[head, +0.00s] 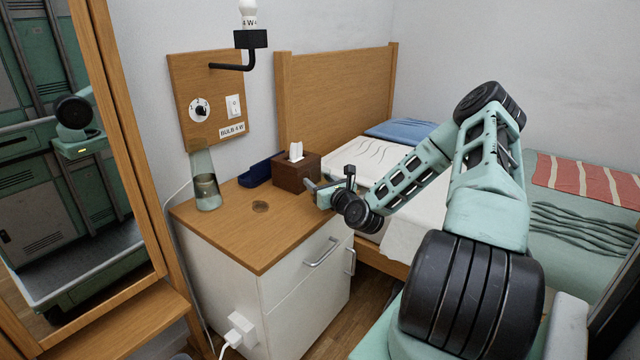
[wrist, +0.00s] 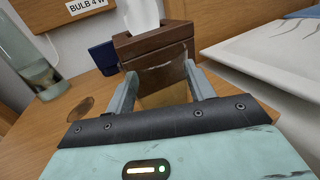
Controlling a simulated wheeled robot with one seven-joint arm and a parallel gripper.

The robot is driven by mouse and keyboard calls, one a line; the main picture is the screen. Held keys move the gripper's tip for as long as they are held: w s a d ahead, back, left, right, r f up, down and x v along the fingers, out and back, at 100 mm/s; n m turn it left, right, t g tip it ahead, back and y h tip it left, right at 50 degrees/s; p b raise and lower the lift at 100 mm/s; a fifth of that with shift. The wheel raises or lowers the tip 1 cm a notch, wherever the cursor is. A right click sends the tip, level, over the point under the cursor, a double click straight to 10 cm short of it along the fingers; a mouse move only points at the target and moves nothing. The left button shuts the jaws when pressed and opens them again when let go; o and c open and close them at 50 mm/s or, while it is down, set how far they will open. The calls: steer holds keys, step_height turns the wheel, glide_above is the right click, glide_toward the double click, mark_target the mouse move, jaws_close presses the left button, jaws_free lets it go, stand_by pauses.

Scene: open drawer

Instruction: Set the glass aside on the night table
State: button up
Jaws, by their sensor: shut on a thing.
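A white tissue sticks up from the box.
A dark round mark (head: 260,206) is on the bare table top. A wall board (head: 208,100) with dial and switch, and a bulb (head: 248,15) on a bracket, are above. The bed is to the right.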

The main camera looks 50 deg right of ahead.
steer(key=shift+f, duration=0.15)
steer(key=o, duration=1.1)
steer(key=shift+s+r, duration=0.2)
steer(key=p+v, duration=0.2)
steer(key=v, duration=0.9)
steer(key=shift+s+a, duration=0.15)
steer(key=shift+s, duration=0.15)
